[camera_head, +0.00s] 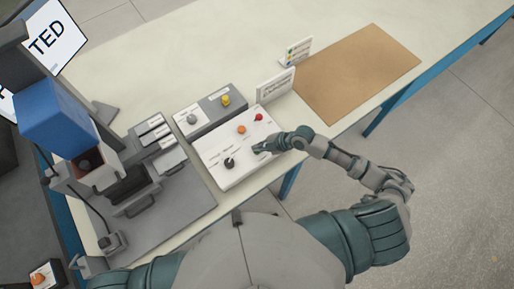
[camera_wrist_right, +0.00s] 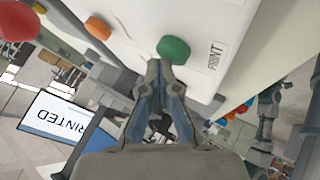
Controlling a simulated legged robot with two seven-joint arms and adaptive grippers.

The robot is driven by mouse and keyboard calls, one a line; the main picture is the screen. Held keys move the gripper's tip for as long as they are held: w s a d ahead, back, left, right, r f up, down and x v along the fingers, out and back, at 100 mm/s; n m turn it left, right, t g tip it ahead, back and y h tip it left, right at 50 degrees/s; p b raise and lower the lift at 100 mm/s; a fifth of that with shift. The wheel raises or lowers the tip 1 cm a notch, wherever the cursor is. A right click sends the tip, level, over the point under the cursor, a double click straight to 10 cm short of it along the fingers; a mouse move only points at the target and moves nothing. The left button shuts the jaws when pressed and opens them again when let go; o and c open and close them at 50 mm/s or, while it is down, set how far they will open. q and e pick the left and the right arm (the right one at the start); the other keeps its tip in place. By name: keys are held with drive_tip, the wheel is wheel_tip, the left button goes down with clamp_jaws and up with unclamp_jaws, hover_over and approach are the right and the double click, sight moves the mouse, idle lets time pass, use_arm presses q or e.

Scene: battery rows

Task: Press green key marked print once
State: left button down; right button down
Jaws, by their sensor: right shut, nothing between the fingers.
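The green key (camera_wrist_right: 173,50) sits on the white control panel (camera_head: 225,174), beside the printed label PRINT (camera_wrist_right: 215,56). In the head view my right gripper hides most of the key. A screen (camera_wrist_right: 62,116) shows letters reading RINTED, the first part cut or hidden. My left gripper is not in view.
A grey box with a yellow button (camera_head: 226,100) stands behind.

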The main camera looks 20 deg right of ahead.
drive_tip(key=shift+d+r+p, duration=0.15)
drive_tip(key=shift+r+p, duration=0.5)
drive_tip(key=shift+r, duration=0.2)
wheel_tip(320, 180, up, 5)
drive_tip(key=p, duration=0.4)
idle(0.6)
